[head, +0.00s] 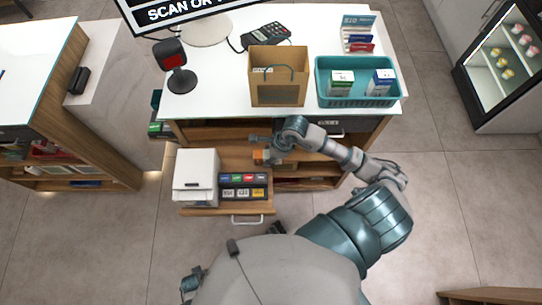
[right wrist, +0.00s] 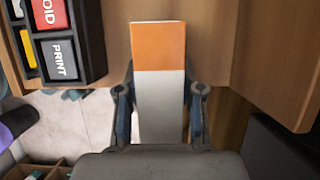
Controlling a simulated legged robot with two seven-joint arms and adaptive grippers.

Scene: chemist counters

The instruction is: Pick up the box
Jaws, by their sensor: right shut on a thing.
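My right gripper (head: 264,147) reaches in over the open drawer area at the counter's front. It is shut on an orange and white box (head: 259,156), which is mostly hidden by the gripper in the head view. In the right wrist view the box (right wrist: 159,48) stands between the two fingers, its orange end away from the palm and its white part nearer. Whether the box touches the wood behind it cannot be told. My left gripper is not in view.
A pulled-out drawer (head: 225,211) holds a white printer (head: 196,176) and a keypad (head: 243,186) left of the gripper. On the counter (head: 225,80) stand a paper bag (head: 278,76), a teal basket (head: 358,101) with two small boxes, a scanner (head: 174,62) and a card terminal (head: 265,36).

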